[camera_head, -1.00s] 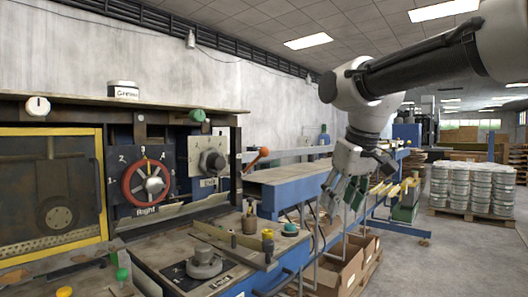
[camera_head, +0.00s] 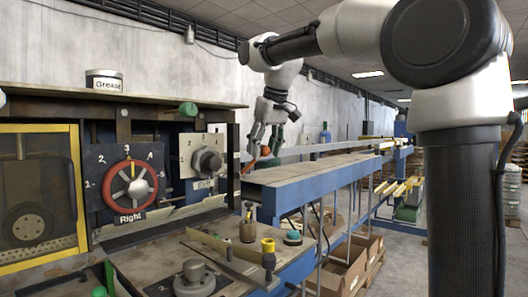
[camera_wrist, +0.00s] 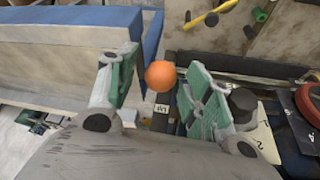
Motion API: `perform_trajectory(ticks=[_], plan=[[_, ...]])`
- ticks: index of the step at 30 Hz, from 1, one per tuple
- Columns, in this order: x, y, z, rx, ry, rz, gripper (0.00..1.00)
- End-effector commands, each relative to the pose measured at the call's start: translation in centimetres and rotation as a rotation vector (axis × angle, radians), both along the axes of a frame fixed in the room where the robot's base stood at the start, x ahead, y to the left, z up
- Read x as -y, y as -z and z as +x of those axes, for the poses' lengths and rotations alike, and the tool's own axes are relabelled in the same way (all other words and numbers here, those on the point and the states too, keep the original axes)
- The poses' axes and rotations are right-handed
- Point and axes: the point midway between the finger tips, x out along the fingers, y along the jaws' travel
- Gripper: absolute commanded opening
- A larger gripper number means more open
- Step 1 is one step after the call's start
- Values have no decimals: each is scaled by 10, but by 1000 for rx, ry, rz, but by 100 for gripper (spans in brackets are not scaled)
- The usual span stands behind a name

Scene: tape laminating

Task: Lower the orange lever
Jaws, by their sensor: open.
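The orange lever's ball knob (camera_head: 265,151) stands at the right end of the machine, by the near end of the conveyor. My gripper (camera_head: 264,143) is above and around it, pointing down, and partly hides it. In the wrist view the round orange knob (camera_wrist: 160,76) shows between the two green-padded fingers of my gripper (camera_wrist: 161,86). The fingers are apart, with a visible gap on the right side of the knob. The left finger is close to the knob; I cannot tell whether it touches. Most of the lever's rod is hidden.
The blue-sided conveyor (camera_head: 310,181) runs away to the right of the lever.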

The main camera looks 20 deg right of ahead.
Motion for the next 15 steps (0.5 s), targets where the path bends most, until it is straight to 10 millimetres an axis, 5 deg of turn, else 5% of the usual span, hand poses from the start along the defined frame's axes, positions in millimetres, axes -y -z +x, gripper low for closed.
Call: perform_trajectory(ticks=[11,15], plan=[[-1,10,4,0,0,0,51],[-1,10,4,0,0,0,29]])
